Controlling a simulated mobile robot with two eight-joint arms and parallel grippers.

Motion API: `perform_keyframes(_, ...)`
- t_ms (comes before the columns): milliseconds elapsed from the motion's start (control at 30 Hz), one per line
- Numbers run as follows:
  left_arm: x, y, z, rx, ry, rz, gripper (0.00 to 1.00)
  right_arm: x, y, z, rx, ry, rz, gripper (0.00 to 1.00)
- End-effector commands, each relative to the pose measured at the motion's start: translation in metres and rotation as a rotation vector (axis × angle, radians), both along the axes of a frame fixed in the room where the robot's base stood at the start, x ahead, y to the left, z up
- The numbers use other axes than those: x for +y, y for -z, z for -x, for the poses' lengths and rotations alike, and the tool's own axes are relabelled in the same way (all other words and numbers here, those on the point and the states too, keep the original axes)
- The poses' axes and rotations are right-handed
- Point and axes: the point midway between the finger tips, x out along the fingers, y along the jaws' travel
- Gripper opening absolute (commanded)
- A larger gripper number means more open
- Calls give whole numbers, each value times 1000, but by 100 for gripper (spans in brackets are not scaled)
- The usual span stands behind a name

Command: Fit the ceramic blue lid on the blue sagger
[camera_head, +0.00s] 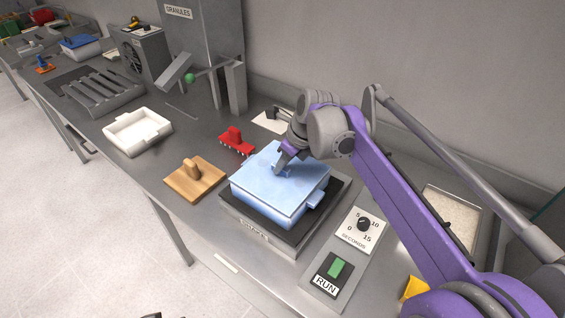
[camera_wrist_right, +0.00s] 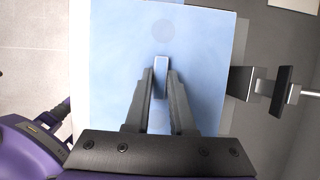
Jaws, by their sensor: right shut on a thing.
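The light-blue ceramic lid (camera_head: 262,163) lies over the top of the blue sagger (camera_head: 265,204), roughly in line with its sides. I cannot tell whether it is fully seated or slightly above the rim. The sagger stands on a dark plate on the bench and has a side lug at its right. My right gripper (camera_head: 279,170) reaches down from above and is shut on the lid's small blue handle (camera_wrist_right: 161,75). In the right wrist view the lid (camera_wrist_right: 115,50) fills the middle, with a pale strip along its left edge. My left gripper does not show.
A wooden block with a knob (camera_head: 195,180) and a red spiked tool (camera_head: 236,141) lie left of the sagger. A white tray (camera_head: 138,140) stands farther left. The seconds dial (camera_head: 362,228) and RUN switch panel (camera_head: 332,275) sit close at the right front.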

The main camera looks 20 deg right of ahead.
Motion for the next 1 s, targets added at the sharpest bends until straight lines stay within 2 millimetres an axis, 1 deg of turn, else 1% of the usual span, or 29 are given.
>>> perform_keyframes(433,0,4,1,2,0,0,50,0,6,0,-1,0,-1,0)
perform_keyframes(467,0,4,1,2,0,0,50,0,6,0,-1,0,-1,24)
perform_keyframes(500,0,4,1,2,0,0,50,0,6,0,-1,0,-1,31)
perform_keyframes(633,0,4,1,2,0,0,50,0,7,0,0,0,0,55)
perform_keyframes(667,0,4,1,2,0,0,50,0,7,0,0,0,0,57)
perform_keyframes(900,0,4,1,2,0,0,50,0,7,0,0,0,0,57)
perform_keyframes(1000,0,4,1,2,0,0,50,-1,3,1,0,0,0,57)
